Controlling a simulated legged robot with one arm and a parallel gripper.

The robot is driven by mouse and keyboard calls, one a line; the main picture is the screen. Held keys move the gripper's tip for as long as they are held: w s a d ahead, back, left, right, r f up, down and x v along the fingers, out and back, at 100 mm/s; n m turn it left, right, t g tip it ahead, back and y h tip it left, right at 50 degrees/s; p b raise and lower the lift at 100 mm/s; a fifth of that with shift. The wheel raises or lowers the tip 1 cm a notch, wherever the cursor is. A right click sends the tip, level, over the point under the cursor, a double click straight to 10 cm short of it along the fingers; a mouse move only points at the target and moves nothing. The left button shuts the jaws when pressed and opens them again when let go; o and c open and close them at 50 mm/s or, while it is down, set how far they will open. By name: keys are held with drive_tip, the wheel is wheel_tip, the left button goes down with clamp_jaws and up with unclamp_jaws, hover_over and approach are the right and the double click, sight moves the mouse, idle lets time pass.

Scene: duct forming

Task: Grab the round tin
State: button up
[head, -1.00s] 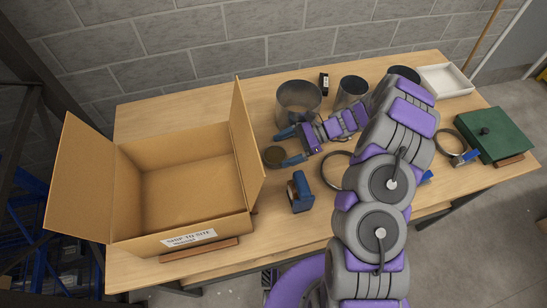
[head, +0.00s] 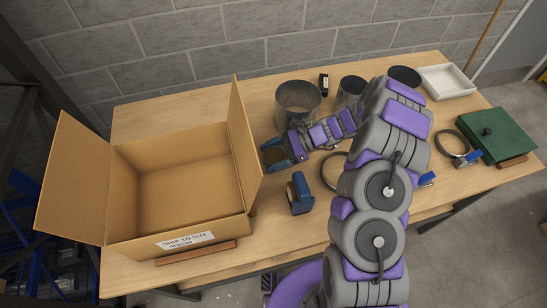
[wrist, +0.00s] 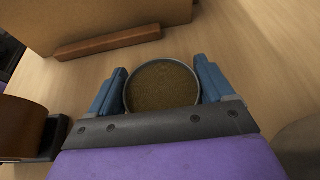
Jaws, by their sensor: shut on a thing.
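The round tin (wrist: 162,86) is a short metal can with a thin bright rim and a brown top or inside. In the wrist view it sits between the two blue fingers of my gripper (wrist: 163,88), which are shut on its sides. In the head view my gripper (head: 276,155) is on the table just right of the cardboard box, and the tin (head: 274,155) shows partly between the fingers. I cannot tell whether the tin is lifted off the table.
An open cardboard box (head: 188,186) stands at left, its right flap close to my gripper. A blue tape dispenser (head: 299,194) lies in front. Metal duct pieces (head: 298,98) stand behind. A green case (head: 495,134) and white tray (head: 447,82) are at right.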

drive_tip(key=shift+d, duration=0.1)
drive_tip(key=c, duration=0.4)
drive_tip(key=shift+c, duration=0.2)
drive_tip(key=shift+r, duration=0.15)
